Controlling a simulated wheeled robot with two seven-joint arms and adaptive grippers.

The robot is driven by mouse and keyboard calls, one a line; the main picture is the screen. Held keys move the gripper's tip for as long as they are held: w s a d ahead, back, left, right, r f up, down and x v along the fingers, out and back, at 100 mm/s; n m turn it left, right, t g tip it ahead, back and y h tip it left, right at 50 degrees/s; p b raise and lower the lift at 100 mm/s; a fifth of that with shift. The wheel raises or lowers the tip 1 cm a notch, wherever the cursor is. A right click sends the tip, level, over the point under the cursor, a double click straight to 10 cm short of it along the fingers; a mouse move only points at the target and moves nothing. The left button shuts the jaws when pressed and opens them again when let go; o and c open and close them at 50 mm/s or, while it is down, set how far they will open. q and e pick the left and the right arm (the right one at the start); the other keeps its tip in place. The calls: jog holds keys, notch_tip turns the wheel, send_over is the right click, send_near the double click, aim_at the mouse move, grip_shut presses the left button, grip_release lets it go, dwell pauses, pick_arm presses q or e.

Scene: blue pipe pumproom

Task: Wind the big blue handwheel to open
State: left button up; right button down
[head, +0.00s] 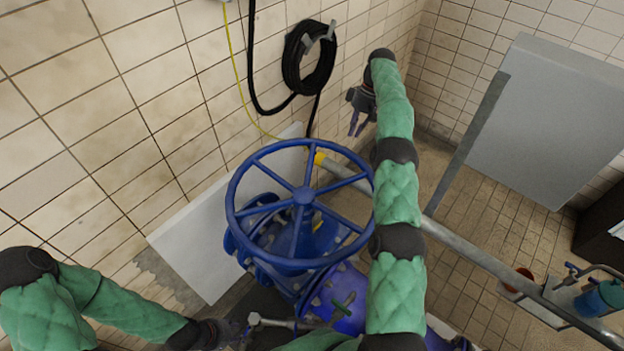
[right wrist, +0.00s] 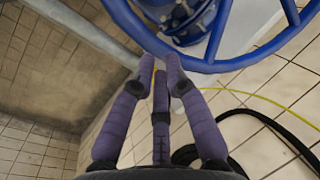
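The big blue handwheel (head: 303,195) is at the centre of the head view, a spoked ring on a blue valve body (head: 336,300). Its rim (right wrist: 225,65) also crosses the top of the right wrist view. My right gripper (head: 358,120) is just beyond the wheel's far right rim. Its purple fingers (right wrist: 160,72) are spread with a gap between them and hold nothing; their tips appear near the rim, but I cannot tell whether they touch it. My left gripper (head: 232,332) is low, below the wheel's near left side; its fingers are mostly hidden in dark shade.
A coiled black hose (head: 309,60) and a yellow cable (head: 237,75) hang on the tiled wall behind the wheel. A grey pipe (head: 490,264) runs diagonally to the right. A large grey panel (head: 550,120) stands at upper right. Tiled floor (head: 490,225) shows beyond the pipe.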

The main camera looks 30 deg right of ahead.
jog(key=s+a+r+n+g+h+b, duration=0.1)
jog(key=a+n, duration=0.1)
jog(key=a, duration=1)
jog(key=s+a+r+n+g+h+b, duration=0.1)
jog(key=s+a+n+h, duration=0.1)
jog(key=a, duration=0.9)
jog(key=s+a+n+h+b, duration=0.2)
jog(key=s+a+n, duration=0.1)
jog(key=s+a, duration=0.5)
jog(key=s+a+f+n+t+h, duration=0.1)
jog(key=s+a+f+n, duration=0.15)
jog(key=s+a, duration=0.55)
jog(key=b+x, duration=0.1)
jog(key=x, duration=1)
jog(key=shift+s+d+b, duration=0.35)
jog(key=shift+d+b, duration=0.05)
jog(key=shift+r, duration=0.2)
jog(key=shift+s+d+n, duration=0.35)
jog(key=shift+s+d, duration=0.1)
